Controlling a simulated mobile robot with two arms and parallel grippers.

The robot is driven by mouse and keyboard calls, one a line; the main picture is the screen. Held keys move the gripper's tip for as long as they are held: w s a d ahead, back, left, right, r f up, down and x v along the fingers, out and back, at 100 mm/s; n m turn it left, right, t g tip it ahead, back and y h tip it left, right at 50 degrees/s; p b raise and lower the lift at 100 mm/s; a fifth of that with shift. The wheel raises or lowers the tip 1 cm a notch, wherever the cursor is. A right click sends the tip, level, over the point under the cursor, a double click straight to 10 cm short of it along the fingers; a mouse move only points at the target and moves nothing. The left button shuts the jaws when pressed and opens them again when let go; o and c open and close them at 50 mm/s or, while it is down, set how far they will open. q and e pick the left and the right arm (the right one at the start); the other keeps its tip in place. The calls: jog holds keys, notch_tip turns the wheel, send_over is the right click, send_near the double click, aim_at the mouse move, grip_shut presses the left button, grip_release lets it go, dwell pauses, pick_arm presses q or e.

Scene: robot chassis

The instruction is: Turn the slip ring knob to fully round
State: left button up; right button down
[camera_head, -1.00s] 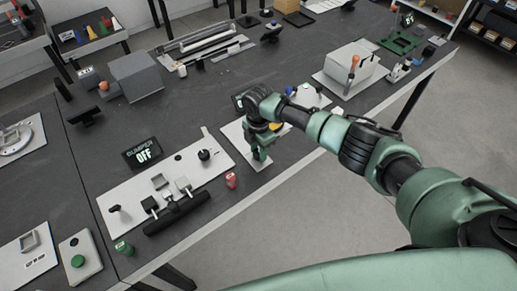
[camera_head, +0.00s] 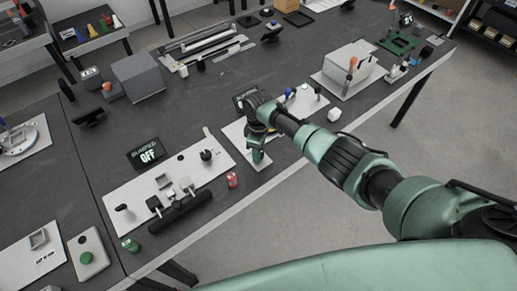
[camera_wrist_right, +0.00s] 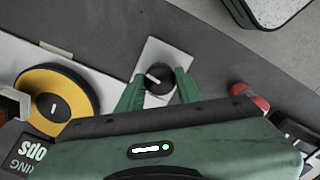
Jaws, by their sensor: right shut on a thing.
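The knob (camera_wrist_right: 160,77) is a round black dial with a white pointer line. It sits on a pale plate (camera_wrist_right: 168,50) in the right wrist view, and the pointer lies slanted, close to sideways. My right gripper (camera_wrist_right: 159,88) has its two green fingers on either side of the knob, shut on it. In the head view my right gripper (camera_head: 258,158) points down at the pale plate and hides the knob. A yellow disc (camera_wrist_right: 38,92) with a black centre and white mark lies left of the knob in the wrist view. My left gripper is not in view.
A red can (camera_head: 232,180) stands left of my gripper, near a panel (camera_head: 128,188) with switches. A bumper display (camera_head: 147,153) reads "OFF". A white box (camera_head: 350,72) stands at the right.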

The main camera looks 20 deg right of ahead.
jog(key=m+p, duration=0.1)
jog(key=m, duration=0.4)
jog(key=shift+r+m+p, duration=0.15)
jog(key=shift+m+p, duration=0.15)
jog(key=shift+p, duration=0.05)
jog(key=m+p, duration=0.1)
jog(key=m, duration=0.4)
jog(key=m+p, duration=0.1)
jog(key=m, duration=0.4)
jog(key=shift+m, duration=0.4)
jog(key=m, duration=0.6)
jog(key=shift+w+p, duration=0.1)
jog(key=shift+p, duration=0.25)
jog(key=m, duration=0.6)
jog(key=shift+m, duration=0.3)
jog(key=m, duration=0.5)
jog(key=shift+m, duration=0.3)
jog(key=m+b, duration=0.1)
jog(key=m, duration=0.4)
jog(key=m+b, duration=0.1)
jog(key=m, duration=0.4)
jog(key=shift+m+b, duration=0.3)
jog(key=shift+m, duration=0.1)
